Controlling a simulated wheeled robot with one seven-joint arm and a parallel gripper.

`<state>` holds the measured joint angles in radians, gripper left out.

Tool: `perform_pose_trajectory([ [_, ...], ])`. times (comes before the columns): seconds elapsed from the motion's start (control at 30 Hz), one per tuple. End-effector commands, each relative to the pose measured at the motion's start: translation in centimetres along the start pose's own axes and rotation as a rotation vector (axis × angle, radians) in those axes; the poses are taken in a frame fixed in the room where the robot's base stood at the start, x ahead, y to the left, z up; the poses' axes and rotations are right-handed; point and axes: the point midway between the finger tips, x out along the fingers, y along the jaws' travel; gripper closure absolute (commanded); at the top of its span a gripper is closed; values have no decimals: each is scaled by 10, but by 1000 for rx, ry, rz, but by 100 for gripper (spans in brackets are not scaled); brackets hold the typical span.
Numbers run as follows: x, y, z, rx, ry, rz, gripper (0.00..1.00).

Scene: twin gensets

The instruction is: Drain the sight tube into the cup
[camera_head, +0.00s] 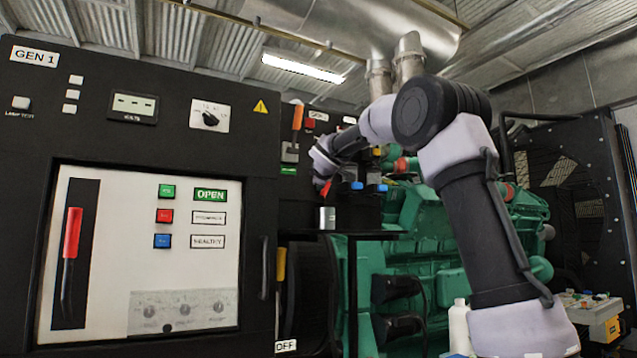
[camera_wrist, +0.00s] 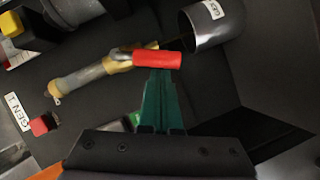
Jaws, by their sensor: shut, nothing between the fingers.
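The sight tube (camera_wrist: 82,78) shows in the wrist view as a greyish tube between brass fittings. A valve with a red handle (camera_wrist: 157,59) sits at its right end. The metal cup (camera_wrist: 222,28), labelled GEN 1, lies just right of the handle in that view, its dark mouth facing the valve; its contents cannot be made out. In the head view a small silver cup (camera_head: 327,218) stands below my wrist. My gripper (camera_wrist: 160,74) is shut, its green fingers right at the red handle with nothing between them. Whether they touch it is unclear.
The GEN 1 cabinet (camera_head: 150,120) with its red lever (camera_head: 72,232) stands at left. The green engine (camera_head: 430,240) is behind my arm. A red knob (camera_wrist: 42,125) and a yellow button (camera_wrist: 11,24) are near the tube in the wrist view.

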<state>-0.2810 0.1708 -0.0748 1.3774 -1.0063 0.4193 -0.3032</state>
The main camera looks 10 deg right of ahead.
Motion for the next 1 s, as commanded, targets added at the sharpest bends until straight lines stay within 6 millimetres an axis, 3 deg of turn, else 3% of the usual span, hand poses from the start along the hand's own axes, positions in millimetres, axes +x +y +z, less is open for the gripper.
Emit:
perform_pose_trajectory([
  [0.4, 7, -6, 14, 2, -2, -1, 100],
  [1.0, 8, -7, 17, 2, -2, -1, 100],
])
